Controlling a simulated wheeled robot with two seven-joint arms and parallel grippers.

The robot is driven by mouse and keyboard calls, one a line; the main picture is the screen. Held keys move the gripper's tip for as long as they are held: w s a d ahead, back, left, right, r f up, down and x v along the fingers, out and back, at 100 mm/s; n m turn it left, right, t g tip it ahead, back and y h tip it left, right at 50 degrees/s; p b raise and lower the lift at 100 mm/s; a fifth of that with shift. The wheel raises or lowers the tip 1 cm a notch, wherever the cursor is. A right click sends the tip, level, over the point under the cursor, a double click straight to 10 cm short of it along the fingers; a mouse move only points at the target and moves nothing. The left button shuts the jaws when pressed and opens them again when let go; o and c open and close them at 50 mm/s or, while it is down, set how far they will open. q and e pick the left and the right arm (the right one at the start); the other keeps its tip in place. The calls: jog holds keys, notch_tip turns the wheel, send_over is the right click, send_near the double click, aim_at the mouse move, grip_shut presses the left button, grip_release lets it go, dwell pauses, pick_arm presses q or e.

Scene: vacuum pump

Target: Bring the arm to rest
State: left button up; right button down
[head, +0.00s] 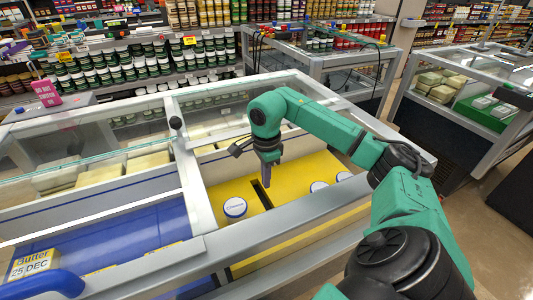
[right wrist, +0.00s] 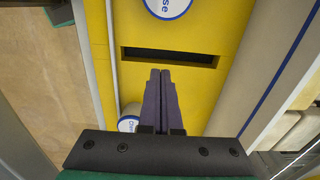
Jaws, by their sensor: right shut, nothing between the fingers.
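My right arm (head: 330,130) is green and reaches in from the right over an open display case. Its gripper (head: 267,185) points down above the yellow surface (head: 220,194) inside the case. In the right wrist view the two dark fingers (right wrist: 160,75) are together with nothing between them, and their tips show just short of a dark slot (right wrist: 170,56) in the yellow surface. The slot also shows beside the gripper in the head view (head: 262,195). Whether the fingers touch the surface cannot be told. My left gripper is not in view.
A white round lid (head: 235,207) is left of the gripper, and two more (head: 319,186) (head: 343,176) are right. The case's grey front rail (head: 270,225) runs below. A blue compartment (head: 130,235) and a butter box (head: 33,263) are left.

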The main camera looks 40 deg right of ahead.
jog(key=shift+d+r, duration=0.3)
jog(key=shift+r, duration=0.35)
